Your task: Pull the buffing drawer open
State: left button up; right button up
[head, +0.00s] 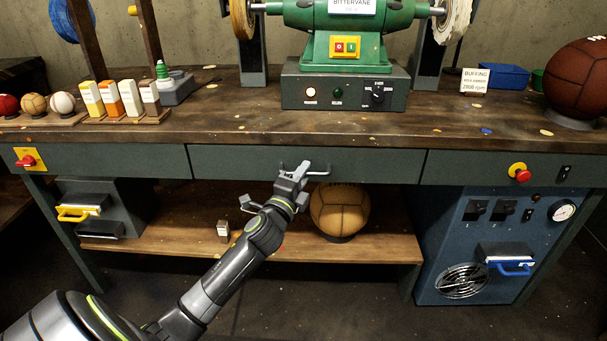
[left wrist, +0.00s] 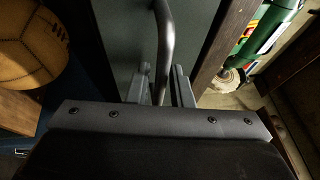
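The buffing drawer (head: 365,164) is the wide grey-green middle front under the bench top. It looks flush with the bench front. Its dark bar handle (head: 318,172) is partly hidden by my left gripper (head: 292,172). In the left wrist view, the handle (left wrist: 165,40) runs down between the two narrow fingers of my left gripper (left wrist: 161,88). The fingers stand close on both sides of the bar and look shut on it. The drawer front (left wrist: 125,40) lies just beyond. My right gripper is in neither view.
The green buffing machine (head: 345,50) stands on the bench (head: 210,130) above. A tan leather ball (head: 339,209) sits on the lower shelf (head: 380,247), right of my arm. A blue cabinet (head: 440,235) stands at right, a dark drawer box (head: 120,215) at left.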

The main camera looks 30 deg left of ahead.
pick_arm(q)
jog(key=shift+w, duration=0.25)
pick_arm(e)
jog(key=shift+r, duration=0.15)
pick_arm(q)
grip_shut()
jog(key=shift+s, duration=0.1)
